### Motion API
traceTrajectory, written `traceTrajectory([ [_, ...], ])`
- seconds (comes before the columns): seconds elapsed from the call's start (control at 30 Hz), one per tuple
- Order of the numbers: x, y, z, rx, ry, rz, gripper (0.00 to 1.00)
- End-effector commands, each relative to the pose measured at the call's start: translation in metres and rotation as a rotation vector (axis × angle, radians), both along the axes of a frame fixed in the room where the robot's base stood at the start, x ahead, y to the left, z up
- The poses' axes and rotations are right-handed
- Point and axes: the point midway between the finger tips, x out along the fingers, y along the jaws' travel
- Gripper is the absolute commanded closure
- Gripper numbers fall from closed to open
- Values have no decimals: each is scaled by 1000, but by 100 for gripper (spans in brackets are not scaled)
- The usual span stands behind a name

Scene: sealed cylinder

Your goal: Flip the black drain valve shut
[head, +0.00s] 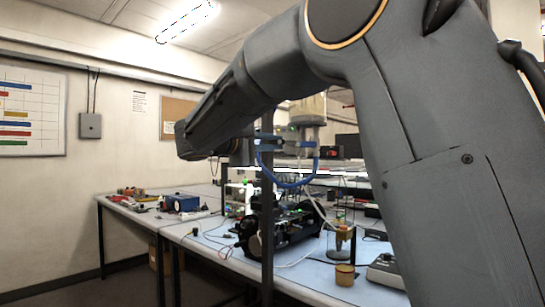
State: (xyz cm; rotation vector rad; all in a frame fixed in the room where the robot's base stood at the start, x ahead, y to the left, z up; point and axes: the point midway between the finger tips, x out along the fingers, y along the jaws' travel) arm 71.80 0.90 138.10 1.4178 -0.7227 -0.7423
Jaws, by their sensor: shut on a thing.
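A clear, yellowish cylinder (308,108) hangs upright above the bench, partly covered by my arm. A grey fitting (310,134) is at its lower end, and a blue hose (286,184) loops below it. My gripper (301,147) reaches in from the left, just under the cylinder. It is small in this view and shut on a part there. I cannot make out the black drain valve clearly. It is too small or hidden by the gripper, so its position cannot be told.
A dark post (267,215) stands in front of the bench (215,255), close to my gripper. A black machine (285,232), an amber cup (345,275) and a grey device (385,270) are on the bench. Another table (135,210) with tools stands at the left. The floor at lower left is clear.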

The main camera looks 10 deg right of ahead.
Motion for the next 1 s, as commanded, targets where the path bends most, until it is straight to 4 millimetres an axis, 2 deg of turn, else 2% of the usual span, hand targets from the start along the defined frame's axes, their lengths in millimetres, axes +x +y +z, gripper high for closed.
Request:
traceTrajectory([
  [0.43,0,0,1,27,-35,0,100],
  [0.47,0,0,1,27,-35,0,87],
  [0.57,0,0,1,27,-35,0,70],
  [0.87,-1,1,1,25,-35,1,70],
  [1.0,-7,10,1,25,-35,2,70],
])
